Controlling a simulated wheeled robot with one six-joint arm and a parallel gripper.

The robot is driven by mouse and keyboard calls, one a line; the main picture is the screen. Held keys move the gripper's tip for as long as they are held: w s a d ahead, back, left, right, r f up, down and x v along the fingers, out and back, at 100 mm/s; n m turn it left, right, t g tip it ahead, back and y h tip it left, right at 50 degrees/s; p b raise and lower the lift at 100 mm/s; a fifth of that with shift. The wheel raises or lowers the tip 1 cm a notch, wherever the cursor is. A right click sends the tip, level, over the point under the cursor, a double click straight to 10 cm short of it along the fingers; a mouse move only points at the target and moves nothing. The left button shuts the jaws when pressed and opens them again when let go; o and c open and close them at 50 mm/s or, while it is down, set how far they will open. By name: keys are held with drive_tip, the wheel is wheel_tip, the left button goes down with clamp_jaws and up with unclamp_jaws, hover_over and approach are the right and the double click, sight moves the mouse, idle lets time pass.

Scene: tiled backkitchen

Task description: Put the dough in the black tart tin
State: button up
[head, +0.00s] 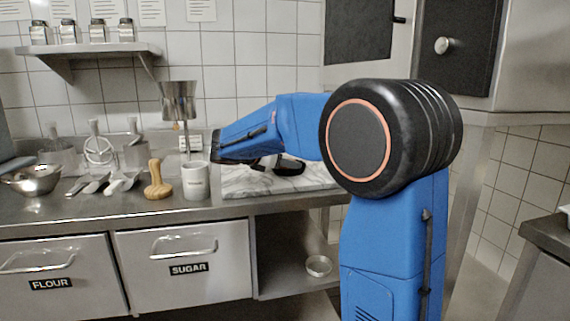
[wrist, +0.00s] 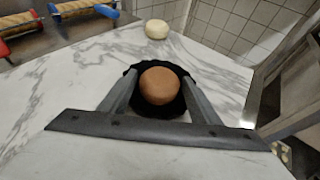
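In the wrist view, a brown ball (wrist: 160,86), perhaps dough, shows against the black tart tin (wrist: 131,76). I cannot tell whether it rests in the tin or just above it. A pale cream ball of dough (wrist: 157,29) sits apart, farther back on the marble. My gripper (wrist: 160,77) points at the tin, with one finger on each side of the brown ball. Narrow dark gaps show between ball and fingers, so it looks open. In the head view my arm hides most of this spot, and only dark shapes show beneath it.
The marble slab (head: 238,184) lies on the steel counter. Rolling pins (wrist: 82,7) lie at its far left in the wrist view. In the head view a white mug (head: 196,183) and a wooden tool (head: 157,182) stand left of the slab. Bare marble surrounds the tin.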

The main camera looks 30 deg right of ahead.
drive_tip(key=shift+a+r, duration=0.2)
drive_tip(key=v, duration=1.1)
drive_tip(key=shift+s+a+r, duration=0.15)
drive_tip(key=shift+a, duration=0.1)
